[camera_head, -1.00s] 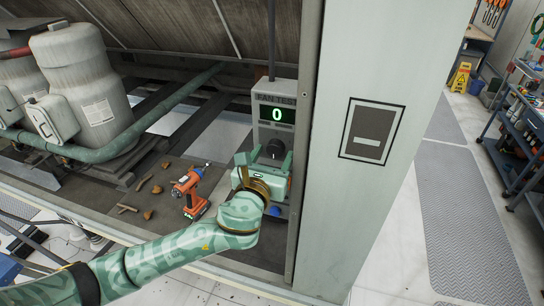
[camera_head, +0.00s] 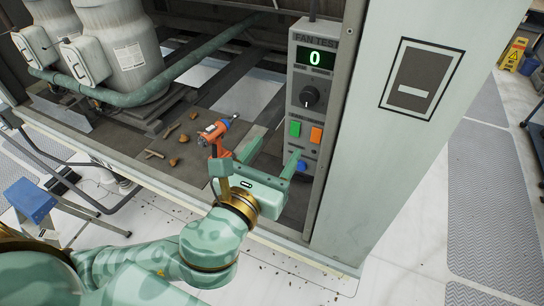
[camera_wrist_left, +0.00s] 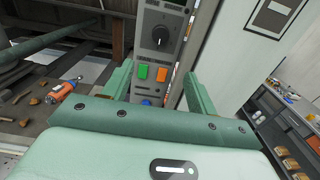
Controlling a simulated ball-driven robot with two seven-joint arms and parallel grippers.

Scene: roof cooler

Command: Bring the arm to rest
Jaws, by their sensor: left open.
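My left arm (camera_head: 210,245) comes in from the lower left. My left gripper (camera_head: 270,158) is open and empty, its two fingers pointing at the fan test panel (camera_head: 303,97). The panel has a display reading 0 (camera_head: 316,58), a black knob (camera_head: 309,96), a green button (camera_head: 295,129), an orange button (camera_head: 316,135) and a blue button (camera_head: 301,166). In the left wrist view, the green button (camera_wrist_left: 142,71) and orange button (camera_wrist_left: 162,74) show between the open fingers (camera_wrist_left: 158,80). The gripper looks apart from the panel. My right gripper is not in view.
A pale pillar (camera_head: 400,140) stands to the right. A blue step stool (camera_head: 32,200) is at the left.

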